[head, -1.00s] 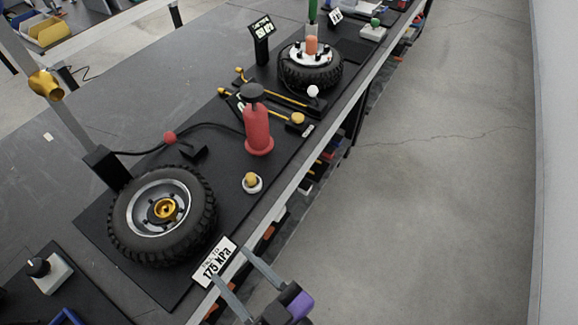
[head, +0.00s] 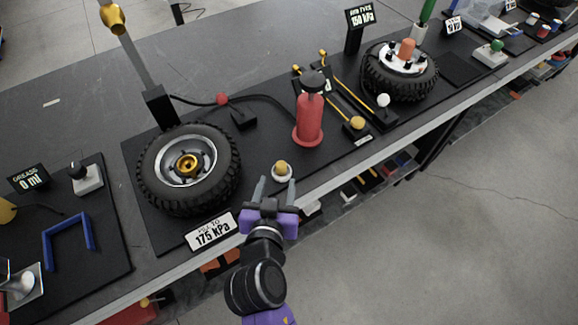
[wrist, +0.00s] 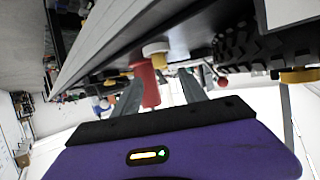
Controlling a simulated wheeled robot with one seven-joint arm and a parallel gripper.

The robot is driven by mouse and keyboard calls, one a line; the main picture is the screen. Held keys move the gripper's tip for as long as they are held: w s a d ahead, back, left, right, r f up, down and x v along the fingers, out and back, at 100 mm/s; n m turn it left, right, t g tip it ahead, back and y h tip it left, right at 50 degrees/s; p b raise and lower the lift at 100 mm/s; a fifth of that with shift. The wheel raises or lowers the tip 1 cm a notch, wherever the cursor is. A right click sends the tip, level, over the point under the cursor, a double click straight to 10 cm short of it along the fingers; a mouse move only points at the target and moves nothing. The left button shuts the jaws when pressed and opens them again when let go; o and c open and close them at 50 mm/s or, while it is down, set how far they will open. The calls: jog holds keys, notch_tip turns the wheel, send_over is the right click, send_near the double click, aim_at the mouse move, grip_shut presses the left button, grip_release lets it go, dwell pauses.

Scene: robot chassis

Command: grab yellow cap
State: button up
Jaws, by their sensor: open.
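The yellow cap (head: 282,167) sits on a small white round base on the black mat near the table's front edge. In the wrist view a yellow-topped white piece (wrist: 155,50) shows between and beyond the fingers, close to the red cylinder. My gripper (head: 273,186) is open and empty, its two grey fingers pointing at the cap from the front edge side. The fingertips are close to the cap; I cannot tell whether they touch its base.
A red pump cylinder (head: 309,118) stands right behind the cap. A wheel with a black tyre (head: 222,187) lies to the left, and a "175 kPa" sign (head: 211,232) stands at the front edge. Another yellow knob (head: 357,123) is farther right.

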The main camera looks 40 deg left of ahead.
aim_at(280, 169)
jog(key=shift+p+x, duration=0.4)
jog(key=shift+x, duration=3)
jog(key=shift+f, duration=0.15)
grip_shut()
